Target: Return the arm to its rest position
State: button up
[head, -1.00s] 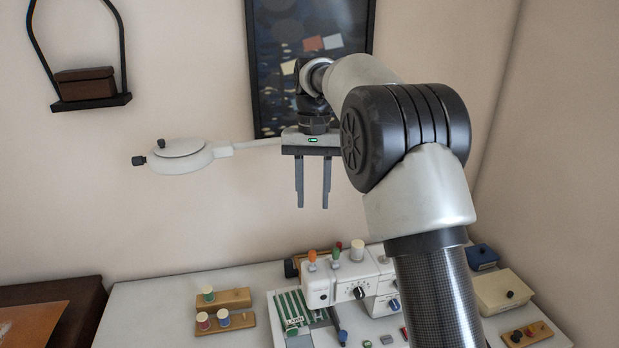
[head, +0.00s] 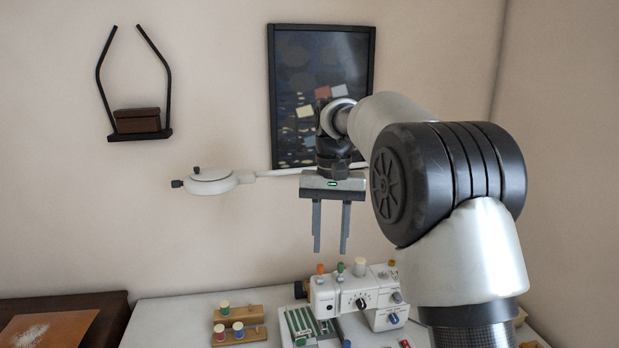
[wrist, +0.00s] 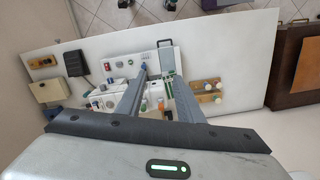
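My gripper (head: 331,229) hangs pointing down above the back of the white table (head: 180,306), in front of the wall. Its two fingers are apart with nothing between them, so it is open and empty. In the wrist view my gripper (wrist: 162,70) also shows its fingers spread above the table. My arm reaches in from the right of the head view, its large black joint bent and raised. A white sewing machine (head: 335,296) stands below the fingers, clear of them.
A lamp (head: 212,181) on a pale arm stands left of my gripper. A framed picture (head: 320,60) and a hanging shelf (head: 140,136) are on the wall. Wooden spool holders (head: 238,316) lie on the table. A brown table (head: 110,315) stands at the left.

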jog(key=s+d+r+t, duration=0.2)
jog(key=s+d+r, duration=0.25)
jog(key=s, duration=0.35)
jog(key=s+d+f+t, duration=0.2)
jog(key=s, duration=0.8)
jog(key=s+d+f+n+t, duration=0.1)
jog(key=s+d+f+t, duration=0.1)
jog(key=s, duration=0.8)
jog(key=shift+s+d, duration=0.2)
jog(key=shift+d, duration=0.4)
